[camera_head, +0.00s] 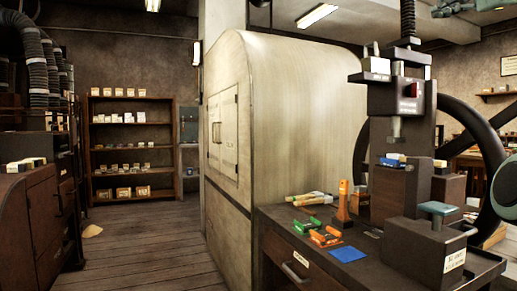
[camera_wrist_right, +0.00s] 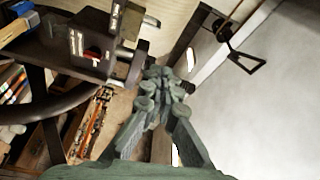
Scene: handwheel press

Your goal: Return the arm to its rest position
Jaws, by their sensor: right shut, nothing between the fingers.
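My right gripper (camera_head: 442,9) shows at the top right edge of the head view, high above the bench and right of the press screw, only partly in frame. In the right wrist view my right gripper (camera_wrist_right: 161,78) is shut, with its green-grey fingers together and nothing held. The press (camera_head: 398,92) stands on the bench with a dark column and a vertical screw. Its large dark handwheel (camera_head: 455,112) is partly hidden behind the column. The press also shows at the upper left of the wrist view (camera_wrist_right: 88,42), apart from the fingers. My left gripper is not in view.
The dark workbench (camera_head: 283,222) holds an orange tool (camera_head: 344,200), a blue pad (camera_head: 347,254) and a labelled block with a green top (camera_head: 437,208). A large pale cabinet (camera_head: 300,110) stands behind. The floor (camera_head: 150,245) at left is mostly clear.

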